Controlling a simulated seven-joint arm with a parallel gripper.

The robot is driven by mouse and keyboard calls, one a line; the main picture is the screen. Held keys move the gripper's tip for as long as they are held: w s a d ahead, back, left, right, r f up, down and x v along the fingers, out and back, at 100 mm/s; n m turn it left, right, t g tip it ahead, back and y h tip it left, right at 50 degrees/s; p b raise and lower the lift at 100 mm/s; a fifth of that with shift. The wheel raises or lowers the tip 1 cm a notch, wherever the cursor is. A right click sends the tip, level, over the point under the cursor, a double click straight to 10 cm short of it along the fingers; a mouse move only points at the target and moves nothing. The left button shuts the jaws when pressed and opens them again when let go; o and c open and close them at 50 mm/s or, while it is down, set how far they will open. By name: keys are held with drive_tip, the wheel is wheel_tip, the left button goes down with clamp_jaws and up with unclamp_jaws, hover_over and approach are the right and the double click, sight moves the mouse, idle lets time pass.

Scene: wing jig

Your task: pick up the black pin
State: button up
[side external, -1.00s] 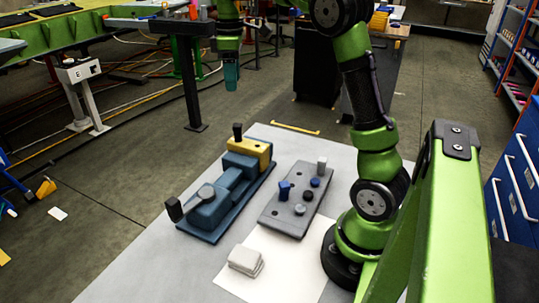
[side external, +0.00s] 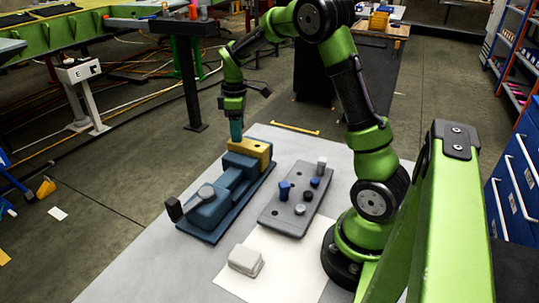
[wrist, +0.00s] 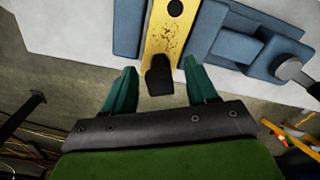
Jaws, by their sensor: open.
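In the wrist view a black pin (wrist: 159,76) stands at the end of a yellow block (wrist: 163,38), between my two fingers. The yellow block also shows on the blue jig in the side view (side external: 262,151). My gripper (side external: 236,137) is above the left end of that block, with its teal fingers pointing down. The wrist view shows the gripper (wrist: 158,68) open, with a gap on each side of the pin. In the side view the fingers hide this pin.
A grey plate (side external: 281,226) right of the jig holds several short blue, grey and black pegs. A pale block (side external: 245,261) lies on a white sheet (side external: 282,275) in front. Bare table lies left of the jig.

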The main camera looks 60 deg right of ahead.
drive_tip(key=shift+f, duration=0.7)
drive_tip(key=c, duration=1.1)
drive_tip(key=shift+o, duration=0.2)
drive_tip(key=shift+r, duration=0.1)
drive_tip(key=shift+r, duration=0.5)
drive_tip(key=r, duration=0.1)
drive_tip(key=s+r, duration=0.1)
drive_tip(key=shift+a+r, duration=0.25)
drive_tip(key=shift+r, duration=0.05)
drive_tip(key=s+a, duration=0.2)
drive_tip(key=s, duration=0.5)
drive_tip(key=s+a+r, duration=0.1)
drive_tip(key=s+a, duration=0.2)
drive_tip(key=s, duration=0.4)
drive_tip(key=shift+a, duration=0.3)
